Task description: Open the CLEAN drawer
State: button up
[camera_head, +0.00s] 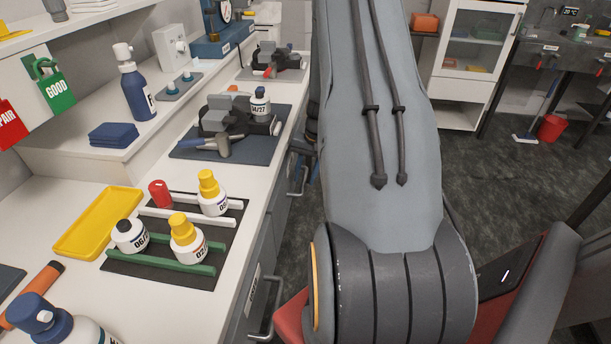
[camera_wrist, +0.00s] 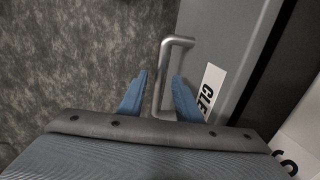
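The CLEAN drawer (camera_wrist: 225,30) is a grey front in the wrist view, with a white label (camera_wrist: 211,88) of which the letters "CLE" show. Its metal bar handle (camera_wrist: 178,41) stands out from the front. My gripper (camera_wrist: 160,100) has two blue fingers, one on each side of the handle bar. The fingers are spread, and gaps show between them and the bar. I cannot tell whether the drawer is fully closed.
In the head view, the white bench (camera_head: 60,195) carries a black rack mat (camera_head: 150,268) with bottles and a yellow tray (camera_head: 75,245). Another drawer handle (camera_head: 279,290) shows below the bench edge.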

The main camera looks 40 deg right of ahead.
jog(key=shift+f, duration=0.3)
grip_shut()
